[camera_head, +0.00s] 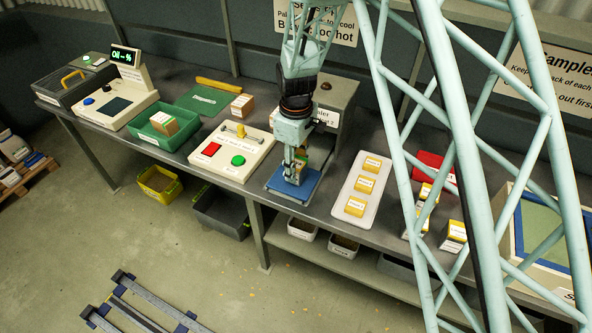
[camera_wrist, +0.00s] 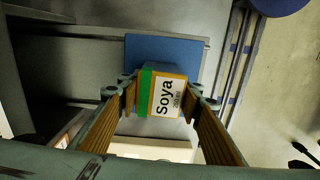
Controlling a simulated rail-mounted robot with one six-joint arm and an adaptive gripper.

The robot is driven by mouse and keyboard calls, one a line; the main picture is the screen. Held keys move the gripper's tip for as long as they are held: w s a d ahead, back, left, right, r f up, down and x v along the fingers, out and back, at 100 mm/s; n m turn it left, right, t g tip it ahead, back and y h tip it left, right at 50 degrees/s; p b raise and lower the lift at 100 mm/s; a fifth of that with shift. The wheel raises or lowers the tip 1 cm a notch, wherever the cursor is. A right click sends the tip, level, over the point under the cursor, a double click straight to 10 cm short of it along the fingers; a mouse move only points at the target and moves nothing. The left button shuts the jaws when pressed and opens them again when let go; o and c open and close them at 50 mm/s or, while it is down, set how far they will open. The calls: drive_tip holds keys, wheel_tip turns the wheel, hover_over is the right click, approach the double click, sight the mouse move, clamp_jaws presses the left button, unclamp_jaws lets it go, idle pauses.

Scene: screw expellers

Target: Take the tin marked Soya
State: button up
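The tin marked Soya (camera_wrist: 167,95) is a small box-like tin with a white and yellow label face and a green band. In the wrist view it sits between the two fingertips of my gripper (camera_wrist: 161,97), whose pads lie against its two sides. A blue plate (camera_wrist: 160,48) is beyond the tin. In the head view my gripper (camera_head: 295,163) points down over the blue plate (camera_head: 285,187), with part of the tin showing at its fingers. My gripper appears shut on the tin. I cannot tell whether the tin touches the plate.
A panel with red and green buttons (camera_head: 232,150) stands left of the plate. A white tray (camera_head: 369,210) with yellow tins is to the right. A green bin (camera_head: 184,138) holds a box. A grey labelled machine (camera_head: 338,95) is close behind my gripper.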

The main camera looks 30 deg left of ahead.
sight(296, 161)
drive_tip(key=c, duration=0.4)
drive_tip(key=shift+r, duration=0.1)
drive_tip(key=shift+r, duration=1.6)
drive_tip(key=s+d, duration=0.3)
drive_tip(key=s, duration=0.1)
drive_tip(key=s+d+r, duration=0.1)
drive_tip(key=s+d, duration=0.3)
drive_tip(key=s+d+p, duration=0.1)
drive_tip(key=s+d, duration=0.2)
drive_tip(key=s, duration=0.1)
drive_tip(key=shift+s+d+r, duration=0.1)
drive_tip(key=shift+d+r, duration=0.1)
drive_tip(key=shift+r, duration=0.1)
